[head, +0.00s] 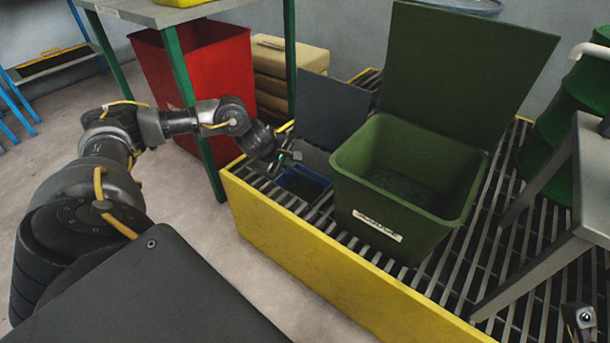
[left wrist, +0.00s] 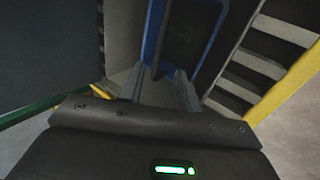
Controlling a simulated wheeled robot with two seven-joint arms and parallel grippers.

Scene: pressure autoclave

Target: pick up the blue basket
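The blue basket (head: 304,184) sits low on the slatted platform, left of the green bin. It is small and dark inside, and my gripper hides part of it in the head view. My left gripper (head: 287,158) is over the basket's far left side. In the left wrist view, the basket's blue rim (left wrist: 152,32) lies ahead of the left gripper (left wrist: 160,85). The two fingers are spread apart near the basket's close end, and I cannot tell whether they touch it. Part of my right arm's end (head: 581,319) shows at the lower right; its fingers are unclear.
A green bin (head: 400,205) with a raised lid stands right of the basket. A grey upright panel (head: 330,108) rises behind the basket. The platform has a yellow edge (head: 330,265). A red bin (head: 215,85) and green table legs stand to the left.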

